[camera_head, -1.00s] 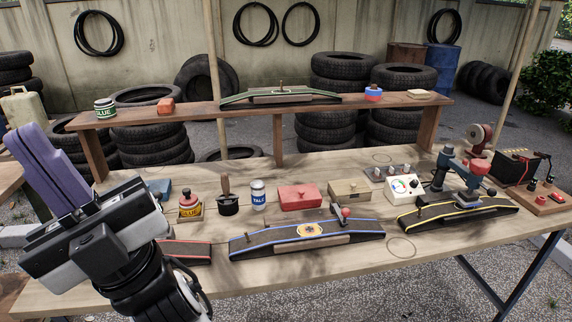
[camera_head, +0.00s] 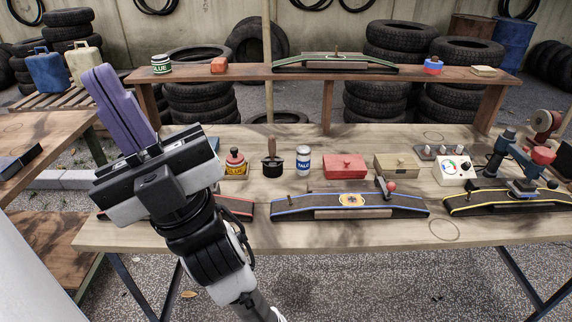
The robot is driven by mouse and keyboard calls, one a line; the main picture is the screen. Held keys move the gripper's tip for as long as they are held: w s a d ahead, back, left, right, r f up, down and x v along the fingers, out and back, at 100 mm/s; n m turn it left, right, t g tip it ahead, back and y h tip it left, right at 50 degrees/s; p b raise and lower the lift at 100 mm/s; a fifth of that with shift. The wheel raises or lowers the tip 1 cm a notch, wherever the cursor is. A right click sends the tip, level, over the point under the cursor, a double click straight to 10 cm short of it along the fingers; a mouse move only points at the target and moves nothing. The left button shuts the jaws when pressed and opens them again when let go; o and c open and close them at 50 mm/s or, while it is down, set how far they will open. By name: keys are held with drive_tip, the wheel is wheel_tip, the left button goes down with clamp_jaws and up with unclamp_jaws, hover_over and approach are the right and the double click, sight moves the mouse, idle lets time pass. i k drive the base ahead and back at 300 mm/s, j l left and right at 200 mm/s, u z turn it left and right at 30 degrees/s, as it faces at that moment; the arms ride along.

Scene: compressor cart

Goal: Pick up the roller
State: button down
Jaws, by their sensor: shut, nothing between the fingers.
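The roller (camera_head: 386,187) appears to be the small tool with a dark handle and a red knob. It rests on the right part of the blue-edged black tyre strip (camera_head: 300,205) on the workbench. My gripper (camera_head: 97,73), with purple fingers, is at the left of the picture, raised and pointing up and left. Its fingers are together, with nothing seen between them. It is well to the left of the roller and apart from it.
Behind the strip stand a yellow-red glue bottle (camera_head: 235,163), a black pot with a brush (camera_head: 272,163), a talc can (camera_head: 303,160), a red box (camera_head: 345,167) and a tan box (camera_head: 397,166). A clamp press (camera_head: 520,165) stands at right. A raised shelf (camera_head: 240,73) runs behind.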

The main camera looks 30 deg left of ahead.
sight(272, 142)
drive_tip(key=k+j, duration=0.1)
drive_tip(key=j, duration=1.4)
drive_tip(key=i, duration=0.85)
